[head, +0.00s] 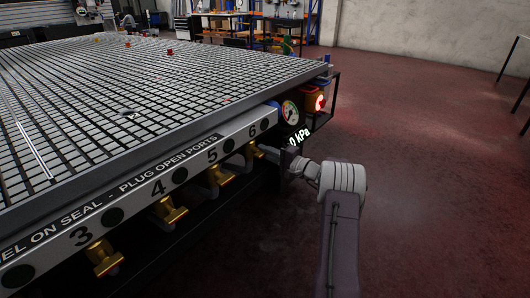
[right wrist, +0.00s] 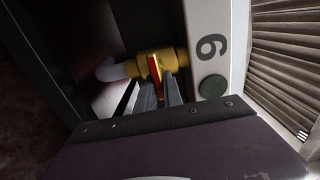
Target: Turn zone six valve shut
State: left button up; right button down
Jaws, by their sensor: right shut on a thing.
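The zone six valve is a brass body (right wrist: 150,64) with a red-edged handle (right wrist: 156,76), under the 6 label in the right wrist view. In the head view its brass (head: 258,149) shows partly behind my right gripper (head: 272,153). In the right wrist view my right gripper (right wrist: 153,92) has its two dark fingers on both sides of the handle and is shut on it. The handle stands roughly across the pipe's line in that view. A pale hose runs from the brass body. My left gripper is out of view.
The grid table (head: 130,115) fills the left, with a few small coloured pieces on top. Brass valves 5 (head: 221,176), 4 (head: 170,212) and 3 (head: 103,258) line its front. A gauge (head: 290,112) and red lamp (head: 320,102) sit at the corner. Floor to the right is clear.

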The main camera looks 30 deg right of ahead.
jog(key=c, duration=1.5)
grip_release()
jog(key=p+v, duration=0.3)
jog(key=v, duration=0.6)
